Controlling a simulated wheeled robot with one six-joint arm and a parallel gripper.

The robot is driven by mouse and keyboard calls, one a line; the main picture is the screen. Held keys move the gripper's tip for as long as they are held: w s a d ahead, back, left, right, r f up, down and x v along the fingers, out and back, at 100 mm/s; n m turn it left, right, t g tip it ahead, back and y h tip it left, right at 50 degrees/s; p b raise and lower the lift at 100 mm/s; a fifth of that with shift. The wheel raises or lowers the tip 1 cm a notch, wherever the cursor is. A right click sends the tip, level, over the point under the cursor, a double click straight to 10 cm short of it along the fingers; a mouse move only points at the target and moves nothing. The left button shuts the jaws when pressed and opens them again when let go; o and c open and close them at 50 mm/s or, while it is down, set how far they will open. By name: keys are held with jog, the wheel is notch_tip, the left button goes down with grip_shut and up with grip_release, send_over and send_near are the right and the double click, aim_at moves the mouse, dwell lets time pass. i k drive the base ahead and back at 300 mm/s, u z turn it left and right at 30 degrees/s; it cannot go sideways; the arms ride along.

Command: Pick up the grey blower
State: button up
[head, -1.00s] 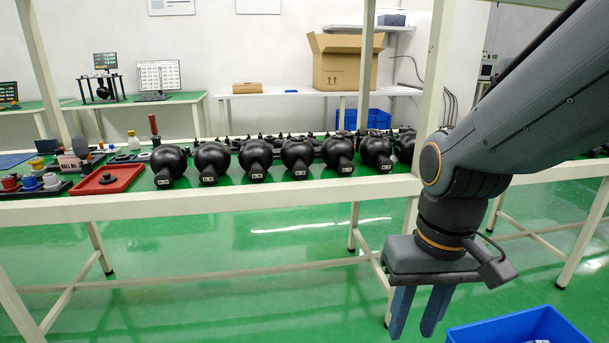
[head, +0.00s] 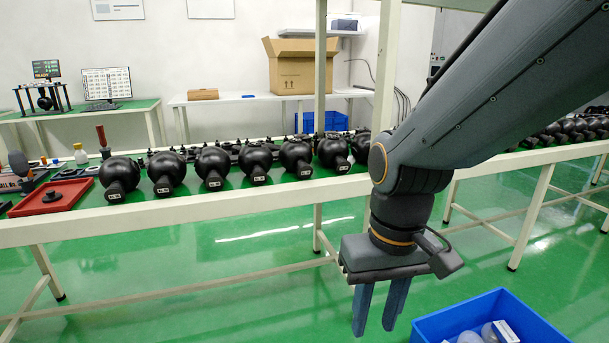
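A dark grey piece with a rounded top (head: 20,165) stands at the far left of the table, cut close to the picture's left edge. It may be the grey blower, but I cannot tell for sure. My gripper (head: 375,330) hangs downward in front of the table's near edge, over the floor. Its two blue-grey fingers are apart with nothing between them. It is far to the right of the grey piece and touches nothing.
Black round units (head: 212,168) line the green table (head: 85,222), beside a red tray (head: 50,197). A blue bin (head: 540,325) with grey and white items (head: 470,337) stands at lower right, near my gripper. A white table post (head: 386,65) rises behind my arm.

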aim_at(19, 164)
jog(key=u, duration=1.7)
